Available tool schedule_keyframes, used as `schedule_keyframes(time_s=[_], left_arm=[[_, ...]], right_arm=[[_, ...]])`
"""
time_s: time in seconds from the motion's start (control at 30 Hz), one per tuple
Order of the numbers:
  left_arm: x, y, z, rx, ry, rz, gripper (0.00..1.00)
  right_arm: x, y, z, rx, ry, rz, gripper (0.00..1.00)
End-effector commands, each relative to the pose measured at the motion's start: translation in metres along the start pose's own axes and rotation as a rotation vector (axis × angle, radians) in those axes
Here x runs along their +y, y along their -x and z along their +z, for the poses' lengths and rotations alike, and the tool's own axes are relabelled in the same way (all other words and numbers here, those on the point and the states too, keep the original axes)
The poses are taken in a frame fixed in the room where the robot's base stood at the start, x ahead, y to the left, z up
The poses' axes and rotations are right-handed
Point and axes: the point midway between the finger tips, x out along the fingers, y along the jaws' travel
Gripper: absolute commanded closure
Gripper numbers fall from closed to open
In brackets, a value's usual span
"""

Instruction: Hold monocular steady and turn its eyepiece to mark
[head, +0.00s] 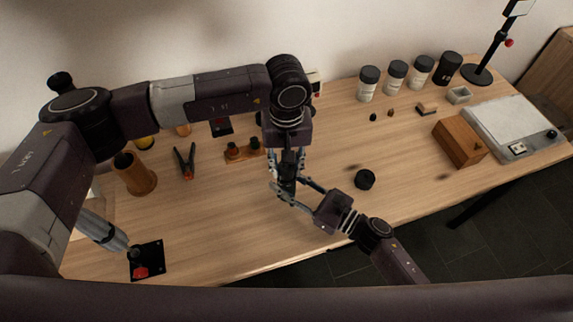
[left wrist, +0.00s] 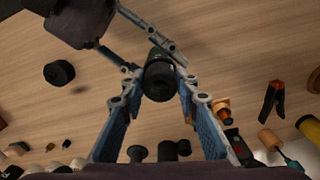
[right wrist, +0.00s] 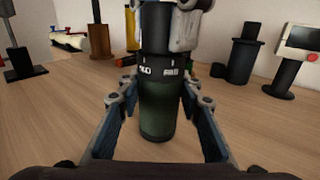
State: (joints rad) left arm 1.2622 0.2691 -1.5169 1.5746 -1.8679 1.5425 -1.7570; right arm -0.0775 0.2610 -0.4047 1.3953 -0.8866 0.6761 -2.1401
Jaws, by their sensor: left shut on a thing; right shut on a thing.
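The monocular (head: 287,186) stands upright near the middle of the table, mostly hidden by my grippers in the head view. The right wrist view shows its dark green body (right wrist: 158,112), a black band with white marks, and a black eyepiece (right wrist: 154,28) on top. My left gripper (left wrist: 160,88) comes from above and is shut on the eyepiece. My right gripper (right wrist: 158,95) comes in level from the front right, shut on the body below the band. Two white marks sit side by side on the band; their alignment is too small to judge.
A black round cap (head: 365,179) lies right of my grippers. A wooden stand (head: 243,151), an orange-tipped clamp (head: 186,161) and a brown cup (head: 134,173) stand left. A wooden box (head: 460,142), a scale (head: 512,127) and several jars (head: 396,77) are on the right. The front middle is clear.

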Motion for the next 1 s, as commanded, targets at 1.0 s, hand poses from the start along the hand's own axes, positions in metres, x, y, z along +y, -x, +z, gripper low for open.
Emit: schedule_keyframes(time_s=[1.0], left_arm=[[0.0002,0.0005,-0.0004,0.001,0.536,0.000,0.96]], right_arm=[[-0.0004,0.0001,-0.0001,0.000,0.000,-0.001,0.99]])
